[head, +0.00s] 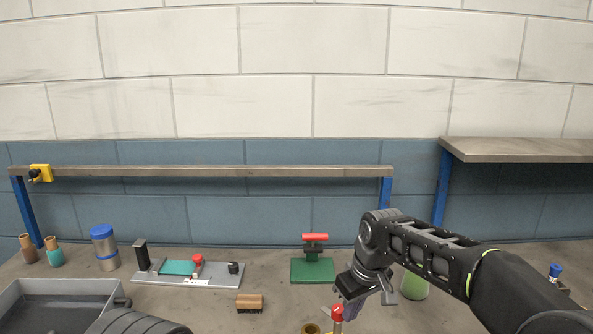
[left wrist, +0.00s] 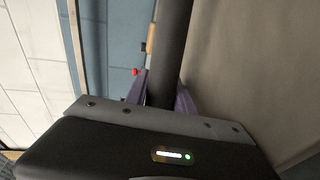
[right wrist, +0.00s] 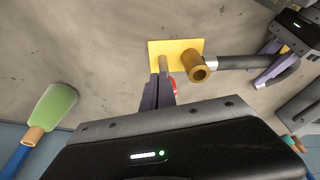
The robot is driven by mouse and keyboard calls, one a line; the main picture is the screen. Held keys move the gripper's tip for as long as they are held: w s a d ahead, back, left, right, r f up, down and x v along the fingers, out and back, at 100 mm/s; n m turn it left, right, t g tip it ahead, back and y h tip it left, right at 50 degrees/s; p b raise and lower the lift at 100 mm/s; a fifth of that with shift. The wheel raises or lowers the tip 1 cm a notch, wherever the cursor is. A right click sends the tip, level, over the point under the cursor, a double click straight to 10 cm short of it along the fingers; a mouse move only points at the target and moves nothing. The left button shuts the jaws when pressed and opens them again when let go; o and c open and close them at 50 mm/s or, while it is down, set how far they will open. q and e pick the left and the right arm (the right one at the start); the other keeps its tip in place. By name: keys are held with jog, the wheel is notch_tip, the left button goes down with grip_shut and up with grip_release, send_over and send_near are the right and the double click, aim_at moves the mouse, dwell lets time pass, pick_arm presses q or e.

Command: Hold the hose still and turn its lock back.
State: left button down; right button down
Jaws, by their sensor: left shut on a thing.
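A brass coupling (right wrist: 195,67) stands on a yellow plate (right wrist: 160,46) in the right wrist view, and a dark hose (right wrist: 232,62) runs from it. My left gripper (right wrist: 268,65) is shut on the hose; the left wrist view shows its fingers (left wrist: 160,95) on either side of the hose (left wrist: 170,45). My right gripper (right wrist: 160,88) has its fingers close together beside a grey post and a red part (right wrist: 176,87) next to the coupling. In the head view, the red-topped lock (head: 337,312) is just left of my right gripper (head: 352,306). Whether they touch is hidden.
A grey basin (head: 60,290) stands at the left. A grey fixture with a teal pad (head: 178,267), a brush-like block (head: 249,302) and a green stand with a red handle (head: 313,262) lie behind. A green-headed tool (right wrist: 52,108) lies beside my right gripper.

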jog(key=shift+s+d, duration=0.3)
jog(key=shift+r, duration=0.1)
jog(key=v, duration=0.3)
jog(key=w+v, duration=0.1)
jog(key=v, duration=0.1)
jog(key=shift+a+r, duration=0.3)
jog(key=shift+r, duration=0.2)
pick_arm(q)
jog(key=c, duration=1)
grip_release()
jog(key=shift+s+f, duration=0.15)
pick_arm(e)
jog(key=shift+s+f, duration=0.1)
